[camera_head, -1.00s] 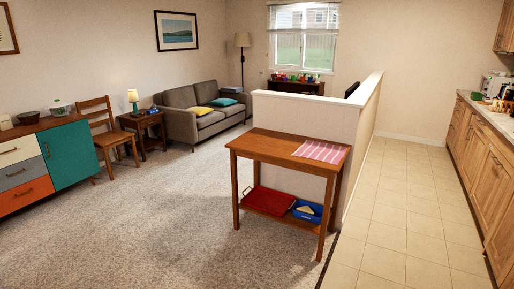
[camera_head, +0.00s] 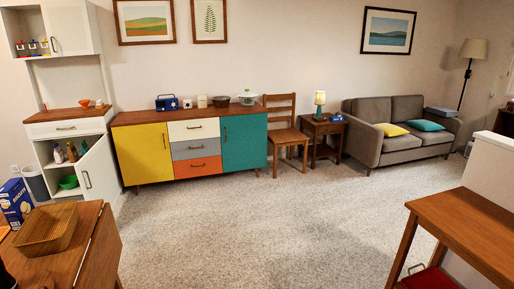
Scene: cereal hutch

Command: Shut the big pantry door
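A white hutch (camera_head: 62,127) stands at the left edge of the view. Its lower door (camera_head: 98,176), the larger one, with an upright handle, stands open to the right. Inside the lower part are several bottles and a green bowl (camera_head: 68,182). I cannot tell whether this upper door is fully open. Neither of my grippers is in view.
A wooden table (camera_head: 82,262) with a wicker basket (camera_head: 47,230) and a blue box (camera_head: 15,203) are in the left foreground. The carpet (camera_head: 230,230) is open in the middle.

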